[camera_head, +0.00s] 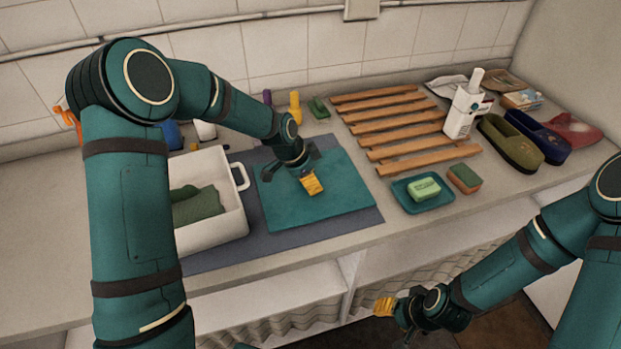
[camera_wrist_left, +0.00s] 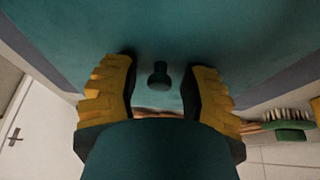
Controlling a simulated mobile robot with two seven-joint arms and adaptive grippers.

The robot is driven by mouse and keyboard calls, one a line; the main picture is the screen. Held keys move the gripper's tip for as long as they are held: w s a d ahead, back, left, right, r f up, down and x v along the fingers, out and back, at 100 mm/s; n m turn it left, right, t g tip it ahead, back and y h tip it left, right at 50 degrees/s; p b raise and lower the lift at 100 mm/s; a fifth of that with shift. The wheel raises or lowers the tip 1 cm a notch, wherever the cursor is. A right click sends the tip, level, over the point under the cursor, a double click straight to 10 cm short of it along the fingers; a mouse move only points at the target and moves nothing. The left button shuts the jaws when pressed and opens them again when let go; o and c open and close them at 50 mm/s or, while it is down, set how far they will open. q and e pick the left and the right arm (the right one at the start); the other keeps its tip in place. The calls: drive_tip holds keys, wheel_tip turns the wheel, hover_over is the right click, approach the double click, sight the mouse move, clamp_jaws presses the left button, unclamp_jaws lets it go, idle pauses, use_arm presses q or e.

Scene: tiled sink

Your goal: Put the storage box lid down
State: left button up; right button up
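The storage box lid (camera_head: 345,190) is a flat teal panel that appears to lie flat on the blue-grey mat (camera_head: 270,235). My left gripper (camera_head: 311,184) points down over its middle-left part. In the left wrist view, the teal lid surface (camera_wrist_left: 230,35) fills the upper middle. Its small dark knob (camera_wrist_left: 159,76) shows between my spread yellow fingers, with a gap on each side. The left gripper is open and empty. My right gripper (camera_head: 385,306) hangs low in front of the counter, away from the lid; its opening is unclear.
A white box (camera_head: 222,225) with a handle and a green cloth (camera_head: 196,205) inside stands left of the lid. A wooden slatted rack (camera_head: 400,125), a teal soap dish (camera_head: 440,200) and a sponge (camera_head: 464,178) are to the right. Bottles (camera_head: 295,106) stand behind the lid.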

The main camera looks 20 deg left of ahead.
use_arm(q)
drive_tip(key=shift+r, duration=0.15)
drive_tip(key=shift+r, duration=0.25)
drive_tip(key=p+v, duration=0.1)
drive_tip(key=v, duration=1)
drive_tip(key=shift+s+a+r, duration=0.15)
drive_tip(key=shift+s+r, duration=0.05)
drive_tip(key=shift+r, duration=0.05)
drive_tip(key=shift+p, duration=0.3)
